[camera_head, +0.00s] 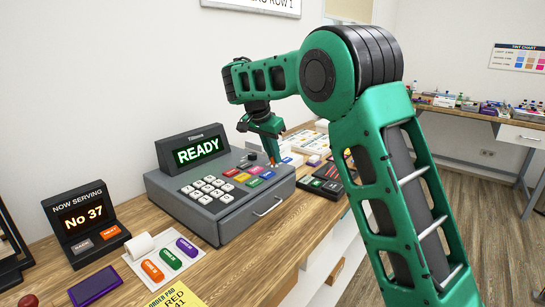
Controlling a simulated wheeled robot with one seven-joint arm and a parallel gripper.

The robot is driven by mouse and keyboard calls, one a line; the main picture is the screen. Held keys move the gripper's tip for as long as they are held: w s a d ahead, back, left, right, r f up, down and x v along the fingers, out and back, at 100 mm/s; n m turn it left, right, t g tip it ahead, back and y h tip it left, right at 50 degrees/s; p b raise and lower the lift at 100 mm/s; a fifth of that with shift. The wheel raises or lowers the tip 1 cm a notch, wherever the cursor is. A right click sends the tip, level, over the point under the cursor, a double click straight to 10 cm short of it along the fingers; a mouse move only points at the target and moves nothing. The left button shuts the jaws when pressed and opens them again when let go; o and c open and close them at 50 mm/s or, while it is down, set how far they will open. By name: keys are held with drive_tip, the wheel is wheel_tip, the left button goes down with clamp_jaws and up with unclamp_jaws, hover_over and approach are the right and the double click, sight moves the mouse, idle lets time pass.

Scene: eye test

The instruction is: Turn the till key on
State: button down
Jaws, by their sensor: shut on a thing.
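The grey till (220,225) stands on the wooden counter, with white number keys and several coloured keys on top. Its display (196,150) is lit and reads READY in green. My gripper (274,163) points down at the till's right rear top corner. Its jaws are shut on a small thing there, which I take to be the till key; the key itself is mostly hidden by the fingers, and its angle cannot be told. A small dark knob-like part (248,157) shows on the till just left of my gripper.
A NOW SERVING sign (86,222) reading No 37 stands at left. A card (165,258) with coloured ovals lies before the till. A dark card terminal (322,184) sits right of it. Papers and boxes lie behind my gripper.

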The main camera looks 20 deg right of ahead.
drive_tip(key=shift+a+r, duration=0.1)
drive_tip(key=shift+a, duration=0.05)
drive_tip(key=c, duration=1.8)
unclamp_jaws()
drive_tip(key=shift+c, duration=0.2)
drive_tip(key=v, duration=1)
drive_tip(key=shift+r, duration=0.25)
